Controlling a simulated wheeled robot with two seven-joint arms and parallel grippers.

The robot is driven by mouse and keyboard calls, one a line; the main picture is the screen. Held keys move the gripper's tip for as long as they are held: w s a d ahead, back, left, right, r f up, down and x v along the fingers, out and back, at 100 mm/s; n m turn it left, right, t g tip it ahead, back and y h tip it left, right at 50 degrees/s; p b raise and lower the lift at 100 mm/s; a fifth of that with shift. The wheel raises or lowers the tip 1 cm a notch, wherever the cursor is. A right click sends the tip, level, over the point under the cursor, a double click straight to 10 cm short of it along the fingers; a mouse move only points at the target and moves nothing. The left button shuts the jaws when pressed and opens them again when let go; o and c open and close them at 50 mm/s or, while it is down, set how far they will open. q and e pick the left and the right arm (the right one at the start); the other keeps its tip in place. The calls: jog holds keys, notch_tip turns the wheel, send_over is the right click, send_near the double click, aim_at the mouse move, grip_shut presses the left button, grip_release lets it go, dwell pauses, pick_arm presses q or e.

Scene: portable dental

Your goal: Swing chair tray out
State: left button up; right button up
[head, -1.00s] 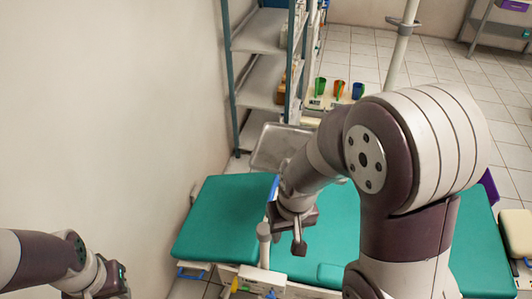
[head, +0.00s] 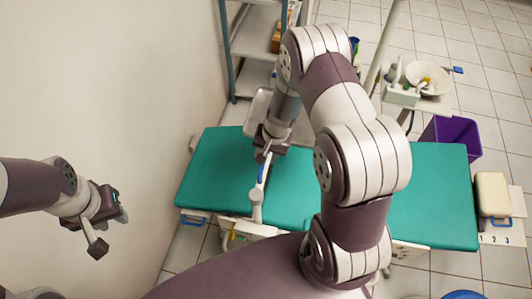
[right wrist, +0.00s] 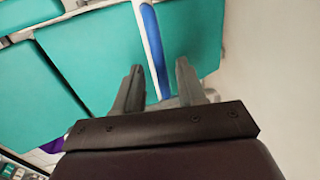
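The green dental chair (head: 218,168) lies flat across the middle of the head view. The pale metal chair tray (head: 256,108) shows only in part, behind my right arm. Its white swing arm (head: 257,196) has a blue grip (head: 262,173) and stands over the near side of the chair. My right gripper (head: 264,155) is at the far end of this grip. In the right wrist view the fingers (right wrist: 157,72) are open, with the blue grip (right wrist: 151,38) running between them; contact cannot be told. My left gripper (head: 110,231) is open and empty, left of the chair.
A shelf rack (head: 257,45) stands behind the chair, close to the wall at left. A small stand with a white basin (head: 428,80) and a purple bin (head: 452,135) are at the back right. A cream box (head: 492,193) stands at the chair's right end.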

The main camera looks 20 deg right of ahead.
jog(key=shift+s+a+f, duration=0.15)
jog(key=shift+a+f, duration=0.05)
jog(key=shift+f, duration=0.05)
grip_shut()
jog(key=shift+w+f, duration=0.1)
jog(key=shift+w, duration=0.1)
